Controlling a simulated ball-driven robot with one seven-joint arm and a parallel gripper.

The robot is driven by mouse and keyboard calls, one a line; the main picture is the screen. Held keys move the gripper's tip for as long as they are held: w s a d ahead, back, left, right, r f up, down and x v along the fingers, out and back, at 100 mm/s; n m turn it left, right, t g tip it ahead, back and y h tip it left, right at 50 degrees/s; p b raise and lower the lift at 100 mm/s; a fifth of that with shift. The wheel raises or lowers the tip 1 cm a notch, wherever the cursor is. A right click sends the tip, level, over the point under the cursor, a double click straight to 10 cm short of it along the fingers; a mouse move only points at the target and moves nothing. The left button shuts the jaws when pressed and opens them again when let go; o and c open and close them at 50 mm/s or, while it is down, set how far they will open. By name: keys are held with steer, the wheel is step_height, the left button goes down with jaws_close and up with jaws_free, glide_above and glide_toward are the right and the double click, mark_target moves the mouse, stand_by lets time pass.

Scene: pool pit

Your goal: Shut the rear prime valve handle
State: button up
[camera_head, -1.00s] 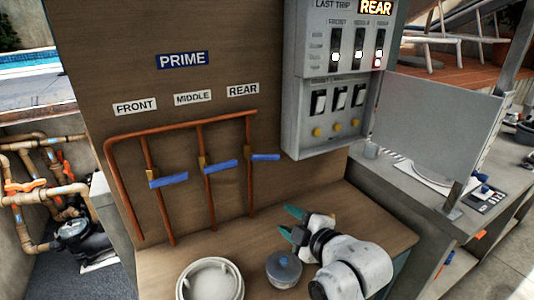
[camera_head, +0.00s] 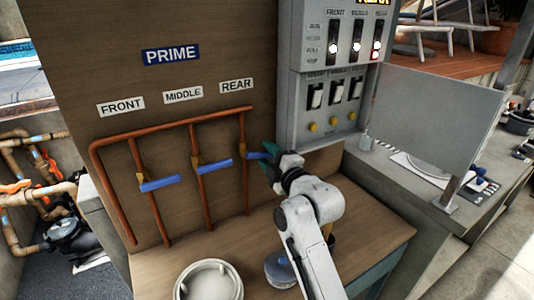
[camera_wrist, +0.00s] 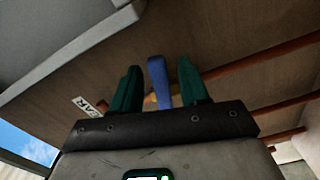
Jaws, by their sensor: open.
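The rear prime valve handle (camera_head: 256,156) is a short blue lever on the rightmost vertical copper pipe, under the REAR label (camera_head: 237,85). It sticks out sideways to the right, across its pipe. My gripper (camera_head: 268,150) is at the handle's free end and hides part of it. In the wrist view the blue handle (camera_wrist: 158,80) stands between the two green fingers of my gripper (camera_wrist: 160,88), with a gap on each side. The fingers are open. The front handle (camera_head: 160,184) and middle handle (camera_head: 212,165) also lie across their pipes.
The counter in front of the pipes is mostly clear.

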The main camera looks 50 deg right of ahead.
steer(key=shift+w+d, duration=0.15)
steer(key=shift+w, duration=0.35)
jaws_close()
stand_by(0.3)
